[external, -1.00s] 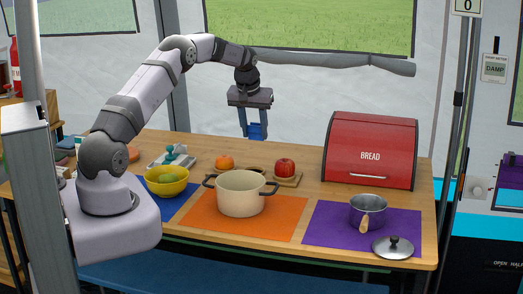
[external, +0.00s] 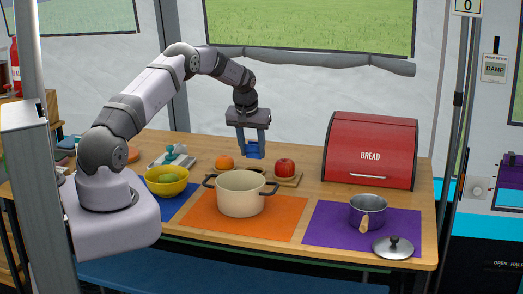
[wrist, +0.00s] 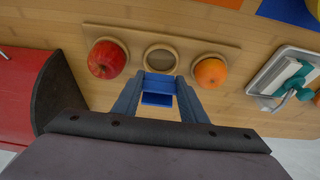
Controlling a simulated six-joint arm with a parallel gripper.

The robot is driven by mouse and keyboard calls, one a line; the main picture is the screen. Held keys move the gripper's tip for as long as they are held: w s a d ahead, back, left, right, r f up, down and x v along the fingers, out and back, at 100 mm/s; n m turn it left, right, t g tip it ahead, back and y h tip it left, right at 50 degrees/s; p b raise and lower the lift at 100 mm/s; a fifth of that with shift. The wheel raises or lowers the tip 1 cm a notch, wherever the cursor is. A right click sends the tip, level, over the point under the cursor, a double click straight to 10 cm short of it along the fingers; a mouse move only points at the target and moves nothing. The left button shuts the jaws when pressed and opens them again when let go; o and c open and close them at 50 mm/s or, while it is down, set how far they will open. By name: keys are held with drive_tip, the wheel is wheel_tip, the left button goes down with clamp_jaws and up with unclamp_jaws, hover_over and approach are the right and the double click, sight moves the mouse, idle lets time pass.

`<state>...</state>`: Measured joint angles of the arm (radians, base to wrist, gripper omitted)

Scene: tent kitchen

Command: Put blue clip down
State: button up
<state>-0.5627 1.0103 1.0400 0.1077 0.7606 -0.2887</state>
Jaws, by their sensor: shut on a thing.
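The blue clip (external: 256,151) is held between the fingertips of my gripper (external: 254,145), which is shut on it. The clip hangs in the air behind the cream pot, above the back of the table. In the wrist view the clip (wrist: 158,92) sits between the two blue fingers, in front of a wooden board (wrist: 222,50). The board's middle round recess (wrist: 161,58) is empty. The red apple (wrist: 106,60) and the orange (wrist: 211,73) rest in the recesses on either side.
A cream pot (external: 240,195) stands in front on an orange mat (external: 205,221). A red bread bin (external: 371,150) stands to the right. A yellow bowl (external: 166,183) and a tray with a teal-handled thing (wrist: 292,78) are on the other side. A saucepan (external: 368,213) is on the purple mat (external: 325,237).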

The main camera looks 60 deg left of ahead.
drive_tip(key=shift+f+p, duration=0.4)
drive_tip(key=shift+f, duration=1.45)
drive_tip(key=shift+f+b, duration=0.35)
drive_tip(key=shift+f, duration=0.05)
drive_tip(key=shift+f, duration=0.2)
drive_tip(key=o, duration=1)
drive_tip(key=shift+r, duration=0.1)
